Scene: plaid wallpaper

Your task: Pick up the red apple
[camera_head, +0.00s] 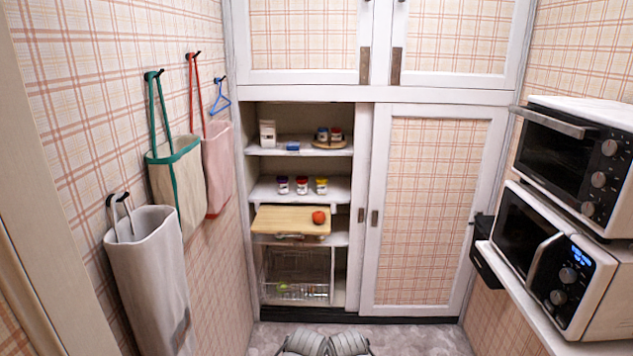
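A red apple (318,217) sits on the right part of a light wooden board (280,222). The board is at a middle level of the open left side of a white cupboard, and it looks to stick out a little past the shelf (333,239) around it. The apple looks clear on all visible sides. Neither of my grippers can be made out in the head view. Two grey rounded shapes at the bottom edge are cut off, and I cannot tell what they are.
Shelves above the board hold small jars (301,186) and a white carton (268,133). A wire basket (295,274) is below. The plaid right door (430,215) is shut. Bags (150,270) hang on the left; ovens (575,165) stand on the right. The visible floor (415,338) looks clear.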

